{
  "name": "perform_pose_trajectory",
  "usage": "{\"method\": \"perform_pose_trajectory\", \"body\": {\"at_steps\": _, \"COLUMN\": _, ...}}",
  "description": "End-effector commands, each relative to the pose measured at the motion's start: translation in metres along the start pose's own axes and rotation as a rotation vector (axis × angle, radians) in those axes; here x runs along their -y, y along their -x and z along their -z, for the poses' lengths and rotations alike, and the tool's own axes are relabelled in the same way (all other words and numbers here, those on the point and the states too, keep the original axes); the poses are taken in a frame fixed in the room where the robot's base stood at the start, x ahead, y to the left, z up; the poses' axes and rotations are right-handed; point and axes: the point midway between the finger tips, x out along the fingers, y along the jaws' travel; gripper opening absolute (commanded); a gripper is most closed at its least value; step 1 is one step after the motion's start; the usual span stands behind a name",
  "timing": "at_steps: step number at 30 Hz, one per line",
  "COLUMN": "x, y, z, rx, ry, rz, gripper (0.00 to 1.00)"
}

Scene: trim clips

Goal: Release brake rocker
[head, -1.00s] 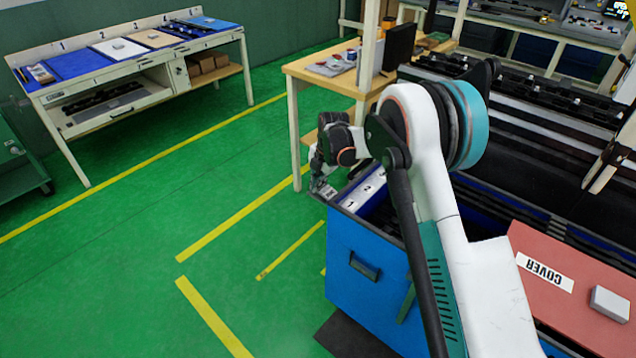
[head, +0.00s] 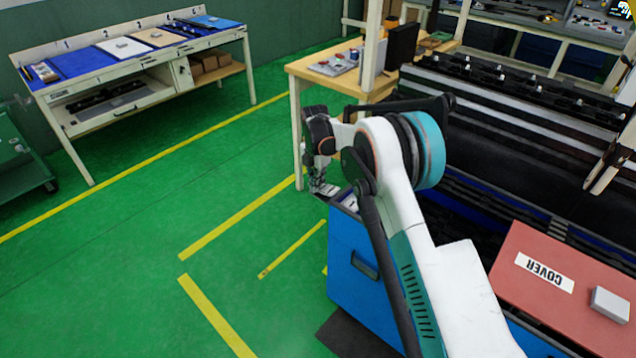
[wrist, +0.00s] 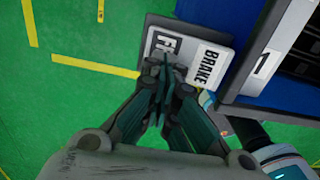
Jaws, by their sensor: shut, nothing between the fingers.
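The brake rocker (wrist: 184,27) shows in the wrist view as a grey plate with a white BRAKE label (wrist: 208,68) and a second, darker label starting with F. It sits at the corner of the blue cart (head: 343,262). My gripper (wrist: 163,68) is shut and empty, its fingertips over the lower left part of the plate, beside the BRAKE label and covering part of the F label. I cannot tell whether the tips touch it. In the head view my gripper (head: 322,190) is at the cart's far left corner, and the rocker is not clearly visible there.
A tray edge labelled 1 (wrist: 262,65) lies right of the rocker. A red COVER panel (head: 580,285) with a grey block lies at the right. A wooden table (head: 320,72) stands behind my gripper. Green floor (head: 130,240) with yellow lines is clear at left.

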Motion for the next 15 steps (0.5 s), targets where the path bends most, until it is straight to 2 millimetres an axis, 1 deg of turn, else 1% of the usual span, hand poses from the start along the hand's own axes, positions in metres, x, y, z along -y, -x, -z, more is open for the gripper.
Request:
{"method": "perform_pose_trajectory", "body": {"at_steps": 6, "x": -0.0044, "y": -0.0054, "z": 0.0009, "rx": 0.0, "ry": 0.002, "rz": -0.004, "gripper": 0.0}}
{"method": "perform_pose_trajectory", "body": {"at_steps": 15, "x": -0.0055, "y": -0.0086, "z": 0.0016, "rx": -0.001, "ry": 0.002, "rz": -0.005, "gripper": 0.0}}
